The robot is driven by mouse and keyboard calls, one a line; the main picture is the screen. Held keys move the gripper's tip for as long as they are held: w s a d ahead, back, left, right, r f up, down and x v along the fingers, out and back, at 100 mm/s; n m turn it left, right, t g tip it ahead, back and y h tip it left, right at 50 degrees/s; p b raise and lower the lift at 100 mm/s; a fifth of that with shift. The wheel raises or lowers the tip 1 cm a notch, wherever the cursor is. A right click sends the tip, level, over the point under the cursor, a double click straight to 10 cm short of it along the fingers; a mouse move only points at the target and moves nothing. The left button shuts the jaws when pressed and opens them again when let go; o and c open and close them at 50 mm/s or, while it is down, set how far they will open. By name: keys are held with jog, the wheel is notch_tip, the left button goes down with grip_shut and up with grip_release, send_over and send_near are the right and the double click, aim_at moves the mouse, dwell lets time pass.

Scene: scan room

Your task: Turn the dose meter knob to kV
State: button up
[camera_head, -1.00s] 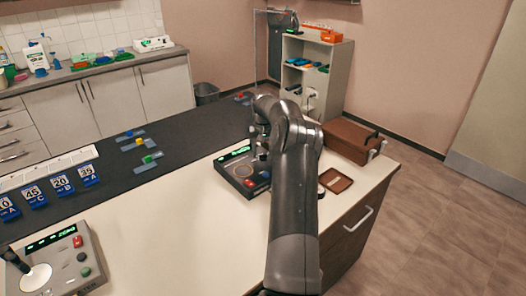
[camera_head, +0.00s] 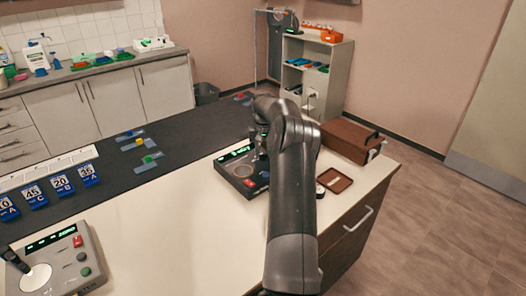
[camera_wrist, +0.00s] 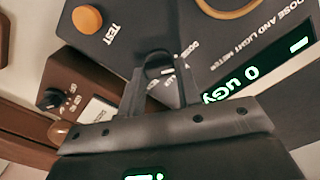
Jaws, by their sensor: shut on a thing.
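The dose meter (camera_head: 236,172) is a dark box with a green-lit display and a red-orange button, near the far end of the white worktop. In the wrist view its face (camera_wrist: 125,45) carries the words "DOSE AND LIGHT METER", an orange TEST button (camera_wrist: 87,19) and a display reading "0 uGy" (camera_wrist: 232,86). My gripper (camera_wrist: 160,72) is shut on the dark knob (camera_wrist: 158,64) on this face. In the head view my arm hides the knob.
A brown case (camera_head: 346,140) and a small brown tray (camera_head: 335,180) lie right of the meter. In the wrist view a brown box with a black knob (camera_wrist: 50,98) is at left. A grey control panel (camera_head: 62,262) stands front left. The worktop middle is clear.

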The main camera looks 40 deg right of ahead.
jog(key=m, duration=0.6)
jog(key=shift+m, duration=0.4)
dwell(0.3)
jog(key=o, duration=1)
notch_tip(320, 180, up, 11)
jog(key=shift+f, duration=0.1)
dwell(0.4)
